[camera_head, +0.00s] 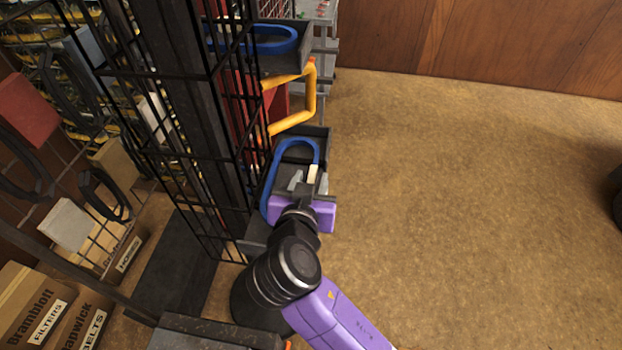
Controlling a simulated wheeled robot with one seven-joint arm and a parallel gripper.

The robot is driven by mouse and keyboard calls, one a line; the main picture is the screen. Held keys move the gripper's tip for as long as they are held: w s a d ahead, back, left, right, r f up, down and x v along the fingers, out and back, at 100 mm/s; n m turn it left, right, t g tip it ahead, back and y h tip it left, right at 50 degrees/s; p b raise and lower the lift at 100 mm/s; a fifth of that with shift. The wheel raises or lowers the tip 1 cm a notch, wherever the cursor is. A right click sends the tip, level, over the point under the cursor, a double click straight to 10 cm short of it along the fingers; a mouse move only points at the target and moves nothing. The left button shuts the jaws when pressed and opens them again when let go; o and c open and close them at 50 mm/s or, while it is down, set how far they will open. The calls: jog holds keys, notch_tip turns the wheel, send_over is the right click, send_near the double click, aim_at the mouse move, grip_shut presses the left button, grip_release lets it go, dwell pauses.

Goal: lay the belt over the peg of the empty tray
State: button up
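A blue belt (283,151) lies as a long loop in the lower dark tray (323,137) at the mast's side. Its right run leads down to a small cream piece (313,172). My gripper (309,180) is over this tray, its grey fingertips apart to the left and right of the cream piece. I cannot tell whether they touch it. Another blue belt (272,46) lies in the upper tray (292,58). I make out no bare peg and no empty tray. My gripper's purple body hides the near part of the lower tray.
A yellow-orange bent handle (311,95) juts out between the two trays, beside a red panel (243,110). A black mesh cage and mast (195,110) stand left of the trays. Boxes (35,300) fill the lower left.

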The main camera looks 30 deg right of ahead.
jog(key=b+v, duration=0.1)
jog(key=v, duration=1)
jog(key=shift+s+a, duration=0.15)
jog(key=shift+s, duration=0.05)
